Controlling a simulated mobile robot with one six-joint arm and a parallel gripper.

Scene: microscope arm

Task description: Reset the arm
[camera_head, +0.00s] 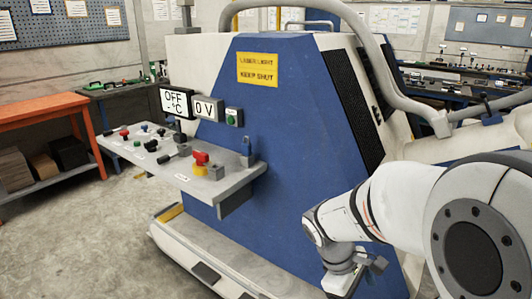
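My white arm (390,205) reaches in from the right edge, with a large round joint (473,255) close to the camera. My gripper (352,284) hangs low at the end of the arm, in front of the lower right of the blue machine front. The fingers are small and partly cut off by the bottom edge, so I cannot tell if they are open or shut. I see nothing clearly held. The blue and white machine (290,130) stands directly ahead.
Displays read "OFF" (176,103) and "0 V" (207,108). A yellow sign (257,69) is above. An orange bench (40,110) stands left; the floor (90,240) there is clear.

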